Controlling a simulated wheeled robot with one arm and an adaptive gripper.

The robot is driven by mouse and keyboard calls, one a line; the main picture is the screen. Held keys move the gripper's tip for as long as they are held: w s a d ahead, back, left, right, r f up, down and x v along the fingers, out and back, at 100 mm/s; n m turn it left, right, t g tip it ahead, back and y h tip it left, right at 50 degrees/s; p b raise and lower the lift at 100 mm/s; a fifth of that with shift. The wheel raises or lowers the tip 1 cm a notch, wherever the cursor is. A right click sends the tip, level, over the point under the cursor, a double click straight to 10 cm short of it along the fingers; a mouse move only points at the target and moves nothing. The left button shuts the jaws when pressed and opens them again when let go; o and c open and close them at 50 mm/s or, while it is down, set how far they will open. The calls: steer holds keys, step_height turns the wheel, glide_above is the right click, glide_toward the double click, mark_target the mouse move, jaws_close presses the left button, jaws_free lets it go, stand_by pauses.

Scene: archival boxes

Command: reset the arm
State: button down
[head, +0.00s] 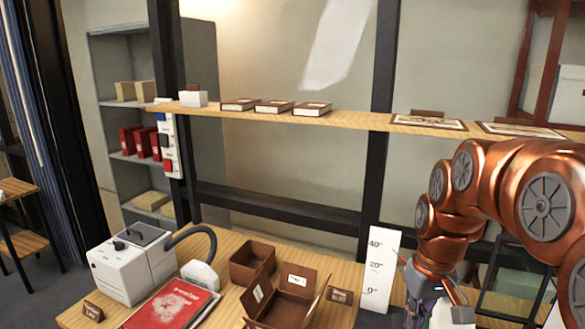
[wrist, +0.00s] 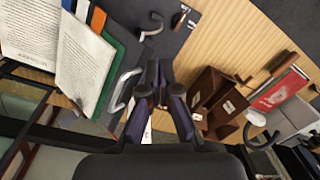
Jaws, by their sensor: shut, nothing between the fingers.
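My copper-coloured arm fills the right side of the head view, bent over, with its wrist hanging down by the workbench. My gripper shows in the wrist view (wrist: 153,75) with its dark fingers together and nothing held. In the head view only part of it shows at the bottom right, cut off by the frame edge. It is to the right of the white angle gauge (head: 378,270). I cannot tell its exact height above the bench.
The wooden bench (head: 226,268) holds an open brown box (head: 288,297), a smaller brown box (head: 252,260), a red book (head: 172,305) and a white machine (head: 132,265) with a hose. A wooden shelf (head: 360,120) runs behind. Papers (wrist: 85,60) lie left of my gripper in the wrist view.

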steer(key=s+a+f, duration=0.2)
steer(key=s+f, duration=0.1)
steer(key=s, duration=0.7)
steer(key=s+a+f+m+g, duration=0.1)
steer(key=s+a+f, duration=0.1)
steer(key=s, duration=0.9)
steer(key=shift+s+f+g+h, duration=0.3)
steer(key=shift+f+h, duration=0.1)
steer(key=shift+f, duration=0.5)
steer(key=shift+w, duration=0.1)
